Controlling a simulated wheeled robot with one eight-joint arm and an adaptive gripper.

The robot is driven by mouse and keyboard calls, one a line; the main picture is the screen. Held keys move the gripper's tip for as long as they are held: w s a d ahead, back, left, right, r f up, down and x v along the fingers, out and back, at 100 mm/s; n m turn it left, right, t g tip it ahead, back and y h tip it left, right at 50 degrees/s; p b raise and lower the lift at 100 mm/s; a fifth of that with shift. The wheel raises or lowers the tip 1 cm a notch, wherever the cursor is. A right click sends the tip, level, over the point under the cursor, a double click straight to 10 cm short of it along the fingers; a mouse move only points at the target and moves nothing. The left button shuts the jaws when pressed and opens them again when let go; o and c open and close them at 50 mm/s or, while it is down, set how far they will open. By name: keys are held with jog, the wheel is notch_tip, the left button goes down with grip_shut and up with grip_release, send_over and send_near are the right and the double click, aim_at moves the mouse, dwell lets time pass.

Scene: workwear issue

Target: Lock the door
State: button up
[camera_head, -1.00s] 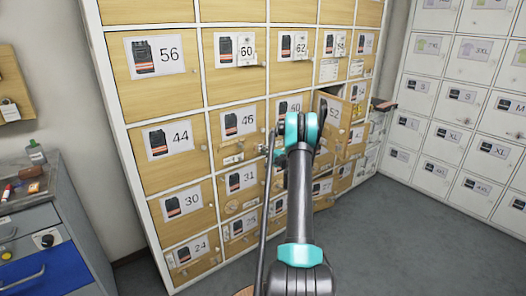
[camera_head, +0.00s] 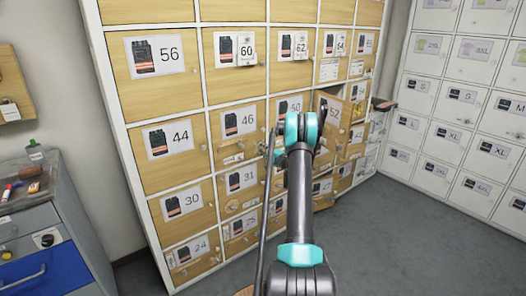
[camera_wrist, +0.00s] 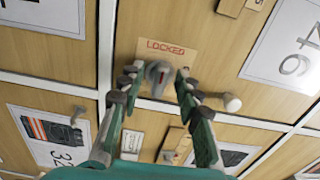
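In the wrist view, a small wooden door carries a label reading LOCKED (camera_wrist: 166,48) and, just below it, a round grey knob (camera_wrist: 158,73) with a red mark. My gripper (camera_wrist: 158,80) is open, with one fingertip on each side of the knob. The fingertips are very close to it; whether they touch is unclear. A pale round handle (camera_wrist: 232,103) stands out to the right of the knob.
Another locker door (camera_head: 329,120), marked 52, stands open right of my arm. White lockers (camera_head: 450,110) line the right side. A grey cabinet with a blue drawer (camera_head: 45,270) stands at left. The floor (camera_head: 400,235) at lower right is clear.

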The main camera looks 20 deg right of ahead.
jog(key=v, duration=1.2)
dwell(0.3)
